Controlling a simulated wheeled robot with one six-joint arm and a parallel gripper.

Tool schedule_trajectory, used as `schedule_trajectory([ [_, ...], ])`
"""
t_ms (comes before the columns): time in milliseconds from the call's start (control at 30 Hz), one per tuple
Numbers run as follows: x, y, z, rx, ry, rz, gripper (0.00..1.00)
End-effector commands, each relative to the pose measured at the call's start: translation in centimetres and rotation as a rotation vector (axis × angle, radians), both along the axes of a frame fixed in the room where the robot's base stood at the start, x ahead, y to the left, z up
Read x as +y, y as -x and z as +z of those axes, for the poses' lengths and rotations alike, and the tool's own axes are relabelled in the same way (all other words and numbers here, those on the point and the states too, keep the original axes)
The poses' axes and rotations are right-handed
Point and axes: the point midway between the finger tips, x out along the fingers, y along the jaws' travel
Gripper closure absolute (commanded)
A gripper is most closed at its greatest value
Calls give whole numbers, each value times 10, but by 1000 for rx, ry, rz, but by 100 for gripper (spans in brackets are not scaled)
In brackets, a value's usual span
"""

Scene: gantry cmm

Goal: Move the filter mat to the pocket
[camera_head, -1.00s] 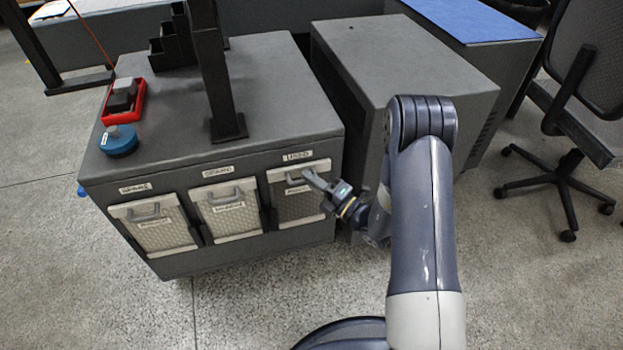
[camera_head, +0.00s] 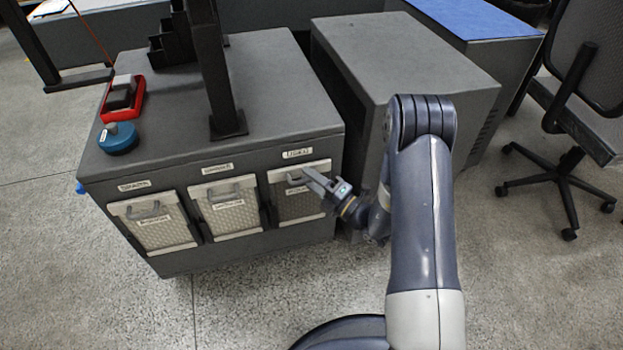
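Three framed filter mats with grey handles sit in pockets along the front of a grey cabinet (camera_head: 265,85): a left mat (camera_head: 165,232), a middle mat (camera_head: 232,217) and a right mat (camera_head: 301,206). The right one has a darker mesh than the other two. My gripper (camera_head: 308,178) is at the right mat, its fingertips close to that mat's handle (camera_head: 294,179). Whether the fingers touch or grip the handle is too small to tell. Part of the right mat's right edge is hidden behind my gripper. Small labels sit above each pocket, too blurred to read surely.
On the cabinet top stand a dark post (camera_head: 213,75), a red tray (camera_head: 122,100) with small blocks, a blue round object (camera_head: 118,138) and black stepped bins (camera_head: 170,48). A second grey cabinet (camera_head: 410,65) stands close at right. Office chair (camera_head: 585,95) at far right; speckled floor in front is clear.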

Motion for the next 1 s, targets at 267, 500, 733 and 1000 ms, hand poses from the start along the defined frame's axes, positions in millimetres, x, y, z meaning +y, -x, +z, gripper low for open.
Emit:
schedule_trajectory([
  [267,-29,20,-5,4,0,-7,64],
  [500,-63,47,-13,3,-2,-5,64],
  [733,-81,62,-18,2,0,-3,64],
  [1000,-84,65,-20,-1,-1,0,64],
])
